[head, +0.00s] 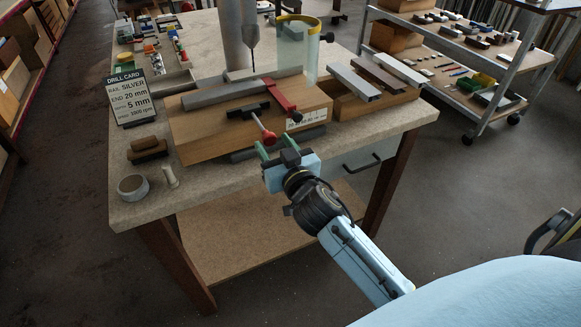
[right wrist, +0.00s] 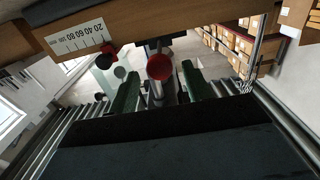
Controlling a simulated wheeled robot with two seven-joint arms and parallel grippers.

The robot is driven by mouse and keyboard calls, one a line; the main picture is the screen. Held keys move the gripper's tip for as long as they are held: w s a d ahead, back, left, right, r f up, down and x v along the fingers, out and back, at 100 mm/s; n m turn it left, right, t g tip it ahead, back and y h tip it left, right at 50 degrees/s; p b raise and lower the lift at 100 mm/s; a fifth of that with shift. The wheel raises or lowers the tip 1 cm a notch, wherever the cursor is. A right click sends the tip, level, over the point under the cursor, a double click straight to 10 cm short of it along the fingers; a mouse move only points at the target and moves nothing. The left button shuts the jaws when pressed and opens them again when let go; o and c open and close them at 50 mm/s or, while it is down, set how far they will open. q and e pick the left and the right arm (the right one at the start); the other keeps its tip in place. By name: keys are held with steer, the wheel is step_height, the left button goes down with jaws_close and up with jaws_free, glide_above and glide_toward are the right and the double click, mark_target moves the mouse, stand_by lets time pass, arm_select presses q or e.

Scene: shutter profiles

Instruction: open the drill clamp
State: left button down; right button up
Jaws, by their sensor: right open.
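The drill clamp (head: 248,111) is a dark bar across the front of a wooden block, with a pale rod ending in a red ball knob (head: 270,137) toward me. My right gripper (head: 274,147) is open, its green fingers pointing at the knob from the front. In the right wrist view the red knob (right wrist: 159,67) shows between the two green fingers (right wrist: 161,88), with a gap on each side. I cannot tell how deep it sits between them. A silver rail (head: 240,90) lies on the block beside the clamp. My left gripper is not in view.
A red stop (head: 282,95) with a dark knob sits right of the clamp. The drill (head: 250,30) hangs above the block, with a clear guard (head: 297,50) beside it. A drill card (head: 127,96) stands left. More rails (head: 375,75) lie right.

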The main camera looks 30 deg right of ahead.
steer(key=s, duration=1)
steer(key=shift+s+a, duration=0.3)
steer(key=shift+a, duration=0.1)
steer(key=shift+f, duration=0.1)
steer(key=s+a+f+n+g+y, duration=0.1)
steer(key=s+f+g, duration=0.15)
steer(key=f, duration=0.85)
steer(key=s+f+g, duration=0.2)
steer(key=f+g, duration=0.1)
steer(key=f, duration=0.8)
steer(key=s+a+f+n+g+y, duration=0.1)
steer(key=s+f+g, duration=0.2)
steer(key=f, duration=0.8)
steer(key=s+d+f+g, duration=0.1)
steer(key=s+f+g, duration=0.1)
steer(key=s+f, duration=0.4)
steer(key=s+d+f+g, duration=0.1)
steer(key=s+f+g, duration=0.2)
steer(key=s+f, duration=0.4)
steer(key=s+d+f+n+g, duration=0.1)
steer(key=s+f+g, duration=0.2)
steer(key=s+f, duration=0.4)
steer(key=s, duration=0.9)
steer(key=shift+d+h, duration=0.25)
steer(key=shift+h, duration=0.15)
